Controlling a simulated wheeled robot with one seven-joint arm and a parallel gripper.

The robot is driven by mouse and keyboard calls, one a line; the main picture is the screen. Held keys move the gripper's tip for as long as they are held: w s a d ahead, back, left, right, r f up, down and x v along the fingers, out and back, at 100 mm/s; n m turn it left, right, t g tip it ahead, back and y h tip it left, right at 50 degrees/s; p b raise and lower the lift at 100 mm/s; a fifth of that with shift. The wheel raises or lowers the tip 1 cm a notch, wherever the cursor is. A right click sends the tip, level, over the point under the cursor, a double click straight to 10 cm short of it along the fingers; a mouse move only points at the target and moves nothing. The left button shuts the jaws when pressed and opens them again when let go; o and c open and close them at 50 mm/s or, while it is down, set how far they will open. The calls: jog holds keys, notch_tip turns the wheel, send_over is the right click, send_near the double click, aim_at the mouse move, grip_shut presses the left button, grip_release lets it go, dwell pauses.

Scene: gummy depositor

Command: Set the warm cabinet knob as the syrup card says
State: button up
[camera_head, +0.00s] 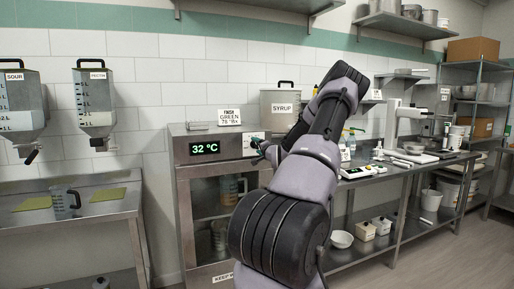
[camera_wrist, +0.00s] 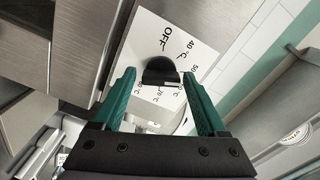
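The warm cabinet (camera_head: 184,178) stands in the middle of the head view, with a green display (camera_head: 205,148) reading 32 °C. Its dial plate (camera_head: 252,139) is at the upper right of the front. In the wrist view the black knob (camera_wrist: 160,70) sits on the white dial plate (camera_wrist: 192,52) marked OFF, 40 °C, 50 °C and further marks partly hidden. My gripper (camera_wrist: 158,76) is open, its green fingers on either side of the knob with narrow gaps. The knob's pointer is not clear. A card (camera_head: 229,117) on the cabinet top seems to read GREEN 78 °Bx.
A pot labelled SYRUP (camera_head: 280,108) stands on the cabinet. Hoppers, one labelled SOUR (camera_head: 18,100), hang at left above a steel table (camera_head: 95,225). A steel counter (camera_head: 385,172) with a scale and bottles is at right. Floor is clear at lower right.

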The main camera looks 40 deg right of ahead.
dwell(0.3)
jog(key=v, duration=1)
jog(key=shift+s, duration=0.4)
